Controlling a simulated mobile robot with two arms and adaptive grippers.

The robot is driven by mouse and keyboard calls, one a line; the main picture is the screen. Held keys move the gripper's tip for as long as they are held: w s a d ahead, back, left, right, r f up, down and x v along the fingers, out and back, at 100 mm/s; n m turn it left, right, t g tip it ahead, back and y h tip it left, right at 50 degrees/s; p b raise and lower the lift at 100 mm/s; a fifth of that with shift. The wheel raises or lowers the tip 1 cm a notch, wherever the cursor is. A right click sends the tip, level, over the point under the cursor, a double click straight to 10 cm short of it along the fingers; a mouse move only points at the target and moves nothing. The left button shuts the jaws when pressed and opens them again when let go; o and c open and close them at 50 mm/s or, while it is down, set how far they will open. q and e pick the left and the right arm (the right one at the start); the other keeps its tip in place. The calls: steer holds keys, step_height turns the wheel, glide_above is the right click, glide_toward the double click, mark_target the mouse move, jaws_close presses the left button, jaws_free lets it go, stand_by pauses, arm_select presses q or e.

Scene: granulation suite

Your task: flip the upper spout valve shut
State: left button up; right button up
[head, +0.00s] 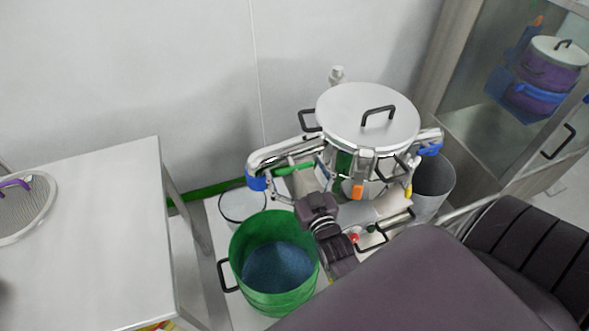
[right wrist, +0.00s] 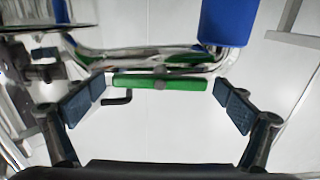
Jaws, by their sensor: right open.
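The upper spout valve's green lever (head: 294,168) shows on the left steel spout (head: 277,155) of the lidded vessel (head: 367,117). In the right wrist view the green lever (right wrist: 165,83) lies crosswise along the chrome pipe (right wrist: 140,57). My right gripper (right wrist: 160,103) is open, with one finger pad towards each end of the lever and clear gaps on both sides. In the head view my right gripper (head: 309,182) is just below and right of the lever, partly hiding the spout area. My left gripper is not in view.
A green bucket (head: 240,246) with dark blue inside stands below the spout. A white bucket (head: 232,206) and a grey bin (head: 444,188) flank the vessel. The spout has a blue end (head: 257,181). A table (head: 110,240) with a sieve (head: 22,212) stands left.

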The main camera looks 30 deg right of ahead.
steer(key=shift+w, duration=0.1)
steer(key=c, duration=1.2)
steer(key=shift+o, duration=0.2)
